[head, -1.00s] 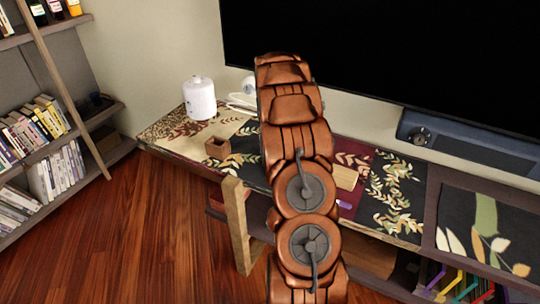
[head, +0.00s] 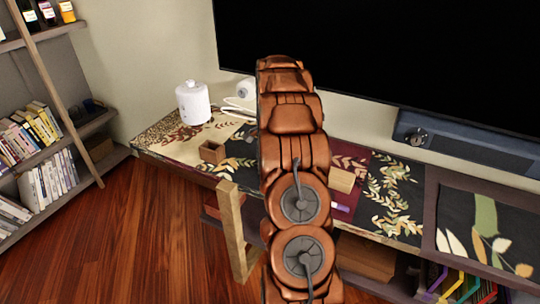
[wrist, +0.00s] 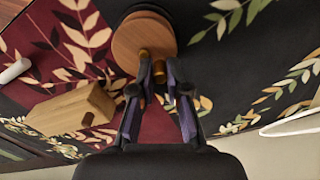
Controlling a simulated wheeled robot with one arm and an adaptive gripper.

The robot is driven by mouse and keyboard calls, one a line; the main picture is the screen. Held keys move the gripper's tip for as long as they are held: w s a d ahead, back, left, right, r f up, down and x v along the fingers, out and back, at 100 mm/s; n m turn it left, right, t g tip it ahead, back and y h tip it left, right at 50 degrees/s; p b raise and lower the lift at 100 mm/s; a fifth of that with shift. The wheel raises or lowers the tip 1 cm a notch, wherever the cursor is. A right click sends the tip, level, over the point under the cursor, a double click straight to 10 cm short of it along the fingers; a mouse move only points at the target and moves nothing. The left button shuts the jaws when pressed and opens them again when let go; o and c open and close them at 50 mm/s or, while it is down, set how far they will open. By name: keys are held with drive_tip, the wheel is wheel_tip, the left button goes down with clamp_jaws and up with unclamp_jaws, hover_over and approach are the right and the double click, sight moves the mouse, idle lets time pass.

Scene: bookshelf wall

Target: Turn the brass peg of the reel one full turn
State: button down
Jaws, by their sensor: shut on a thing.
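In the wrist view, the reel (wrist: 136,40) shows as a round wooden disc on a dark base at the top, left of centre. Its brass peg (wrist: 159,70) shows as small brass parts at the disc's lower edge. My gripper (wrist: 159,66) reaches up to the disc with its fingertips close together, on either side of the brass. It is shut on the peg, though the fingertips partly cover it. In the head view, my arm hides the reel, the peg and the gripper.
A wooden block (wrist: 72,110) lies left of my gripper on the patterned bench top (head: 400,195). In the head view, a white canister (head: 193,103) and small wooden box (head: 212,152) stand left of my arm. The dark screen (head: 400,60) rises behind, with a blue-grey bar (head: 470,145) below.

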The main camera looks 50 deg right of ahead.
drive_tip(key=shift+m, duration=0.3)
drive_tip(key=c, duration=1.2)
unclamp_jaws()
drive_tip(key=shift+o, duration=0.2)
wheel_tip(320, 180, up, 12)
